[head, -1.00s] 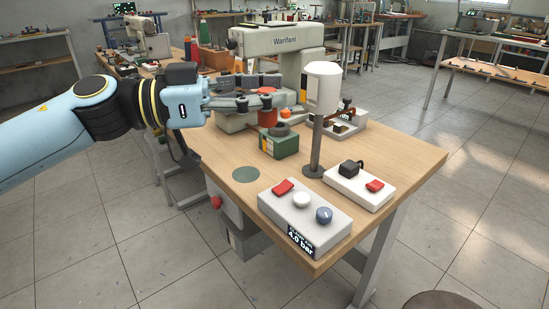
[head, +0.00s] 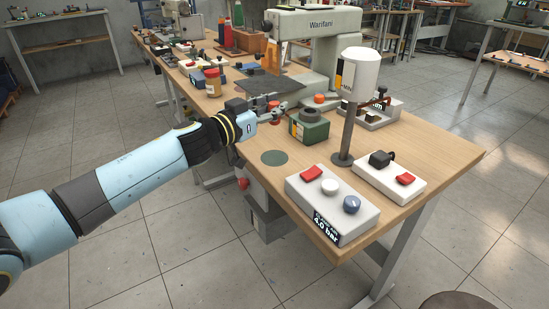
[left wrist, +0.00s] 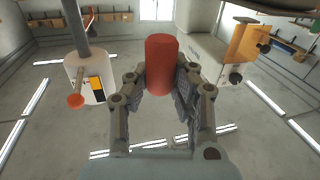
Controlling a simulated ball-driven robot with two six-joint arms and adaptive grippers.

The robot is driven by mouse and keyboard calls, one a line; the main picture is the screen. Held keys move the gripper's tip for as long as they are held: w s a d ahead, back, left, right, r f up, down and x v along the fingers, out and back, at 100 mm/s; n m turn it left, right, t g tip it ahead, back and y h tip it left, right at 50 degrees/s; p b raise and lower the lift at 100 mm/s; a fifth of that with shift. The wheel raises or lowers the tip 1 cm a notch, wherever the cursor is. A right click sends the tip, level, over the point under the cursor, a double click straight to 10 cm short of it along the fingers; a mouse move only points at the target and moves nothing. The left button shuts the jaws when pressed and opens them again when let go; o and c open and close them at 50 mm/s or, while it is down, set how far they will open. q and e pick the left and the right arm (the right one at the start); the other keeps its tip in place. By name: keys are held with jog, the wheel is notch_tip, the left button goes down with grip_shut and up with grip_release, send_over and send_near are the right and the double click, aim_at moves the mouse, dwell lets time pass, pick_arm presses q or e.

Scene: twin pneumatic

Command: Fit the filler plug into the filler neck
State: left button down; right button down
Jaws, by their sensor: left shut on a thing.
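My left gripper (head: 279,109) is shut on a red cylindrical plug (left wrist: 161,64). In the left wrist view the plug sits between both fingers. In the head view only a small orange-red part of the plug (head: 273,104) shows beside the fingertips. A green block (head: 309,129) with a dark round collar (head: 310,114) on top stands on the bench just right of the gripper. The collar looks like the filler neck; its opening cannot be made out. The plug appears apart from it. My right gripper is not in view.
A white canister (head: 358,75) on a grey post stands right of the green block. A pale machine (head: 320,30) is behind. A control box (head: 331,203) and a smaller switch box (head: 388,178) sit in front. The wood around the green disc (head: 274,158) is clear.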

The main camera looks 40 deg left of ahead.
pick_arm(q)
notch_tip(320, 180, down, 9)
jog(key=b, duration=0.8)
jog(key=shift+f, duration=0.3)
jog(key=shift+f, duration=0.15)
jog(key=c, duration=1.2)
grip_release()
jog(key=shift+f, duration=0.1)
jog(key=shift+b, duration=0.35)
